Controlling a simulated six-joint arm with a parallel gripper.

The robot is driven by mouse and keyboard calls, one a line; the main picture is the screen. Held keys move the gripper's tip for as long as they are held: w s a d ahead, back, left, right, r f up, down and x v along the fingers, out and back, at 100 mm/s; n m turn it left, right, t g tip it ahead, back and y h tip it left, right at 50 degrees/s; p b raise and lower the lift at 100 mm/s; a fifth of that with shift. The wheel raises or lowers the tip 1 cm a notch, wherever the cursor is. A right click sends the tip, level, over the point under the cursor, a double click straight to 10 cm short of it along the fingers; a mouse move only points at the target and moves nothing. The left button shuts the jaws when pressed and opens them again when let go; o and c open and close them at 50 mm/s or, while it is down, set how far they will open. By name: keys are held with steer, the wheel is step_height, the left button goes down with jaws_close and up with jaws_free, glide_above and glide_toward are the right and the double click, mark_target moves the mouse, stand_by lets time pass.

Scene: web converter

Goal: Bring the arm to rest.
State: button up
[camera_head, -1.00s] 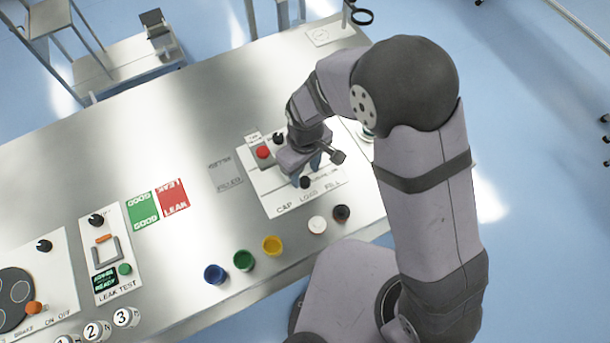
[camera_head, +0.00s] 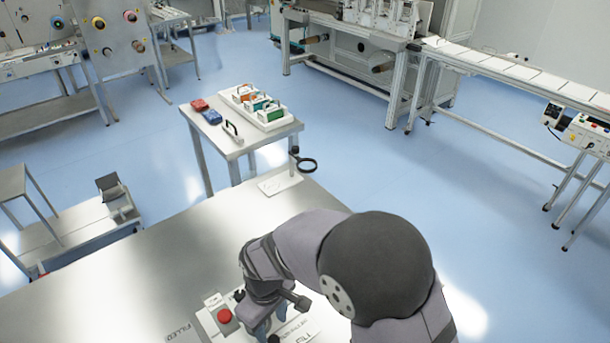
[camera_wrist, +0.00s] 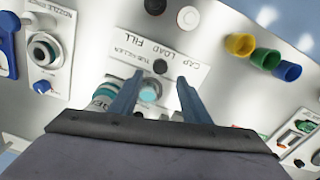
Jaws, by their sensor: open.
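My gripper (camera_head: 268,328) is low over the filler panel on the table, just right of a red button (camera_head: 225,316). In the wrist view, my gripper (camera_wrist: 157,90) has its two blue-grey fingers apart. A round teal-topped piece (camera_wrist: 150,93) shows between the fingers, and I cannot tell whether they touch it. The lower part of the panel is cut off in the head view.
Yellow (camera_wrist: 240,44), green (camera_wrist: 265,58) and blue (camera_wrist: 287,70) cups stand beside the panel. A nozzle station (camera_wrist: 42,50) is on the other side. A magnifier ring (camera_head: 306,165) stands at the table's far corner. The table (camera_head: 150,260) is bare left of my arm.

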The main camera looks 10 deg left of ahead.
steer(key=shift+s+d+m, duration=0.1)
steer(key=shift+m, duration=0.3)
steer(key=s+d+m+g+h, duration=0.2)
steer(key=s+d+m, duration=0.1)
steer(key=s+d, duration=0.65)
steer(key=w+d+r+m+t+y, duration=0.1)
steer(key=w+d+r+m, duration=0.1)
steer(key=d, duration=0.6)
steer(key=w+d+r+m+t+y, duration=0.1)
steer(key=w+d+r+m, duration=0.2)
steer(key=d+m, duration=0.3)
steer(key=shift+d+r, duration=0.8)
steer(key=shift+d, duration=0.85)
